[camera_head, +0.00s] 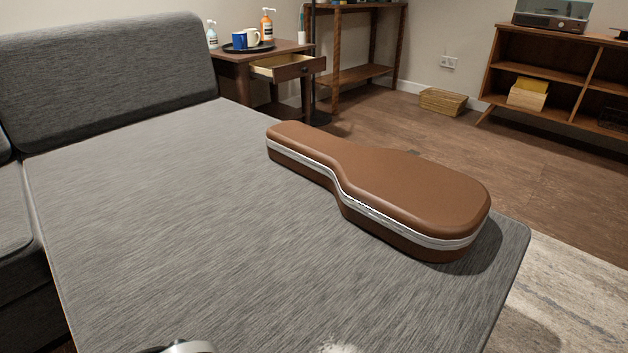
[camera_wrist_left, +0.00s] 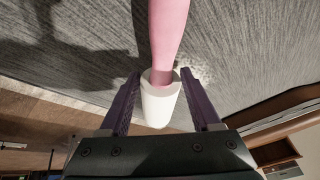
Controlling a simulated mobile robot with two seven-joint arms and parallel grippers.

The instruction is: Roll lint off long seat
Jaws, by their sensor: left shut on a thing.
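The long grey seat (camera_head: 170,220) fills most of the head view. A whitish, speckled patch (camera_head: 338,348) that looks like lint lies on it at the bottom edge, mostly cut off. In the left wrist view, my left gripper (camera_wrist_left: 158,88) has its two purple fingers on either side of the lint roller's white cylinder (camera_wrist_left: 160,108) and is shut on it. The roller's pink part (camera_wrist_left: 167,35) runs up out of the picture, over the grey fabric. A small part of my left arm shows at the bottom of the head view. My right gripper is not in view.
A brown guitar case (camera_head: 400,185) lies on the right part of the seat. The backrest (camera_head: 110,75) stands at the far left. A side table (camera_head: 240,58) with an open drawer stands behind. The seat's middle and left are clear.

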